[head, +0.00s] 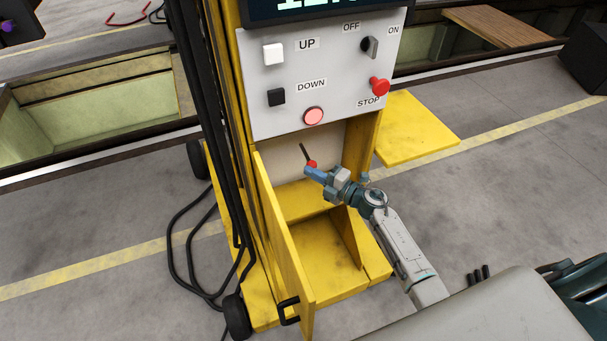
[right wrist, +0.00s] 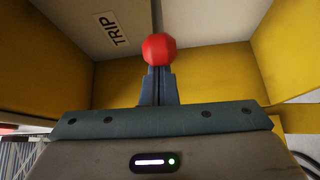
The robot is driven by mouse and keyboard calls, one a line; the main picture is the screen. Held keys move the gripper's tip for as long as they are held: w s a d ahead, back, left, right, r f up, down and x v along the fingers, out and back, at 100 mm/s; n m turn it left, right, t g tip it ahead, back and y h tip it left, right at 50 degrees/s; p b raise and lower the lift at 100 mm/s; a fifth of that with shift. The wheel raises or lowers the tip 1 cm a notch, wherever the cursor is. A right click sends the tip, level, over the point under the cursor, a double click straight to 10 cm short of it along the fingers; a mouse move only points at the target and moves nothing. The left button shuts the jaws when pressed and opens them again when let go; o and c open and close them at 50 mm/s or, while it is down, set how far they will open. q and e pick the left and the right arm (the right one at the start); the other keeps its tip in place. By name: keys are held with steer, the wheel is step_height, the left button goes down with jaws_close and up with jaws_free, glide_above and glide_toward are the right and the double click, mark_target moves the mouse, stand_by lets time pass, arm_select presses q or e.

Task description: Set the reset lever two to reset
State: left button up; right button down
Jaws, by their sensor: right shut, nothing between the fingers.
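The lever, a dark rod with a red ball knob (head: 312,164), stands in the open compartment of the yellow lifting unit (head: 346,285). In the right wrist view its red knob (right wrist: 158,48) is right at the fingertips, with the rod rising behind it. A TRIP label (right wrist: 109,28) is on the back panel left of the rod. No RESET label is in view. My right gripper (head: 314,173) is shut and empty, its blue fingertips close to the knob; I cannot tell whether they touch. In the right wrist view the fingers (right wrist: 158,82) are together just below the knob.
The yellow door (head: 280,235) is swung open on the left, its black handle low down. Yellow compartment walls stand on both sides of the gripper. Above is the control panel (head: 334,75) with buttons and a red stop knob. Black cables (head: 185,250) lie left.

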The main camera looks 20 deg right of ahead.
arm_select(q)
steer(key=shift+w+f+b, duration=0.25)
steer(key=shift+f+b, duration=0.2)
steer(key=shift+f, duration=0.05)
steer(key=shift+w+f+b, duration=0.25)
steer(key=shift+f+b, duration=0.2)
steer(key=shift+f, duration=0.05)
arm_select(e)
steer(key=shift+n+g+y, duration=0.4)
steer(key=d, duration=0.3)
steer(key=w+d, duration=0.1)
steer(key=d, duration=0.1)
arm_select(q)
steer(key=shift+s, duration=0.15)
arm_select(e)
steer(key=shift+d+r, duration=0.2)
steer(key=shift+r, duration=0.05)
arm_select(q)
steer(key=shift+a+r, duration=0.1)
